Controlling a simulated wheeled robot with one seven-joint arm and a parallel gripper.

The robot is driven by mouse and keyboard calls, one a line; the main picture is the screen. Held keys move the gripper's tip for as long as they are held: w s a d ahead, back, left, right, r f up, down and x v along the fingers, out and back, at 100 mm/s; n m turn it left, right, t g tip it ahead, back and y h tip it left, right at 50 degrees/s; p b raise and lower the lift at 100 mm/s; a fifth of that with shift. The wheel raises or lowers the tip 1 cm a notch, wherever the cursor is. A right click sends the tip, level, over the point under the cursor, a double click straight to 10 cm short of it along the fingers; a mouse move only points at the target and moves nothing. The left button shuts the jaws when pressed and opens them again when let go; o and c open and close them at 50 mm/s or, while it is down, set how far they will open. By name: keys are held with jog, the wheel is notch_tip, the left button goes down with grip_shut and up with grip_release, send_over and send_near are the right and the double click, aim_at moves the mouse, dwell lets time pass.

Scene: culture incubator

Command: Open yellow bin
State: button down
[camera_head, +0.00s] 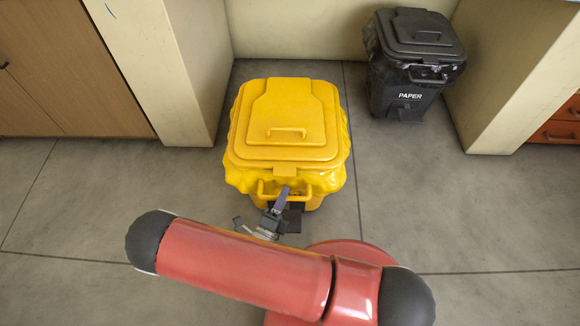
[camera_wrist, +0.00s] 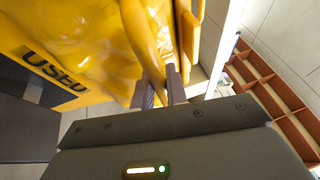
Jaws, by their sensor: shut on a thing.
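The yellow bin (camera_head: 296,105) stands upright on the floor, with its lid (camera_head: 255,137) closed and a small handle on top. A yellow front handle (camera_head: 264,190) juts out below the lid's front edge. My gripper (camera_head: 282,194) is at this front handle, below the lid. In the wrist view my gripper (camera_wrist: 163,88) has its two fingers closed around the curved yellow handle (camera_wrist: 142,42). The bin's side with the word "USED" (camera_wrist: 55,67) shows at the left there. The bin's foot area is partly hidden behind my gripper.
A black bin marked "PAPER" (camera_head: 415,60) stands at the back right. Pale wall blocks (camera_head: 165,70) flank the alcove, with a wooden cabinet (camera_head: 60,75) at the left. Orange drawers (camera_head: 560,130) are at the right edge. The grey floor (camera_head: 90,215) at left is clear.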

jog(key=s, duration=0.8)
jog(key=shift+s, duration=0.2)
jog(key=c, duration=1.4)
grip_release()
jog(key=b+v, duration=0.1)
jog(key=v, duration=0.6)
jog(key=shift+s+a, duration=0.2)
jog(key=shift+s, duration=0.15)
jog(key=shift+s+f, duration=0.1)
